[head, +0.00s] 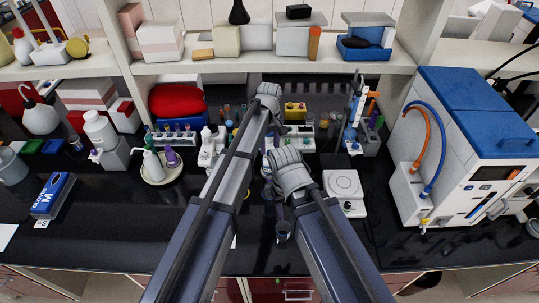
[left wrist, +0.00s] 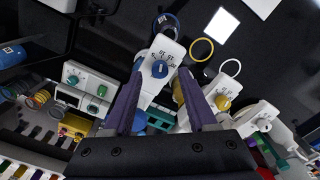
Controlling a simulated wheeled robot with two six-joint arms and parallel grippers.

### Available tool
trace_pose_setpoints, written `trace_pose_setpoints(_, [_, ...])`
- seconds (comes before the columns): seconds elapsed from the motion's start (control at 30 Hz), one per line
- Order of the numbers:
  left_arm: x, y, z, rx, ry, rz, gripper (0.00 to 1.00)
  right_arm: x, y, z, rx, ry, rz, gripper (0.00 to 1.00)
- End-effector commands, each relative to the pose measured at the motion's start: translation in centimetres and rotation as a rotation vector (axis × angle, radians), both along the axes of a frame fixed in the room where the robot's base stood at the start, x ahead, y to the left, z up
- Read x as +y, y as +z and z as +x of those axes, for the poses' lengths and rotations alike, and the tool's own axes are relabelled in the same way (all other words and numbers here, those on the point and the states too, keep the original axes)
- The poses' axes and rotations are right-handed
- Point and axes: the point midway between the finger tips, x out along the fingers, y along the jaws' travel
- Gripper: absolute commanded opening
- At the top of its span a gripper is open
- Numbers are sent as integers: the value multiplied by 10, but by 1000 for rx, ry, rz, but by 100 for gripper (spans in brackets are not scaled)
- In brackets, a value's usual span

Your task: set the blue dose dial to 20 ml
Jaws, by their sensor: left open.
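The blue dose dial (left wrist: 159,69) is a round knob on the white face of a dispenser (left wrist: 165,48) in the left wrist view. Small printed numbers sit beside it, too blurred to read a setting. My left gripper (left wrist: 160,77) has its two purple fingers apart, one on either side of the dial, with nothing held. I cannot tell if they touch it. In the head view my arms hide the dial. My right gripper (head: 283,231) hangs low over the front of the black bench; its jaws are too small and dark to judge.
A second dispenser with a yellow-orange dial (left wrist: 223,103) stands close beside the right finger. A teal-and-white device (left wrist: 90,88) is at the left. A white balance (head: 344,190) and a blue-topped machine (head: 475,110) stand right. The front bench is mostly clear.

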Motion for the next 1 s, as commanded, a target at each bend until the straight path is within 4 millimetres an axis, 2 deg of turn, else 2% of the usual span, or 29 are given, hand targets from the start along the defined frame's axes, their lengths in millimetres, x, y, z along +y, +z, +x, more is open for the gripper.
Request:
trace_pose_setpoints(0.03, [0,-11,0,0,0,0,58,0,-12,0,0,-1,0,50])
trace_pose_setpoints(0.1, [0,-16,0,0,0,0,58,0,-16,0,-1,-1,0,50])
trace_pose_setpoints(0.47, [0,-17,0,-1,0,1,58,0,-18,0,-1,-2,0,50])
trace_pose_setpoints(1.0, [0,-18,0,0,0,0,0,0,-18,0,-1,-2,0,50])
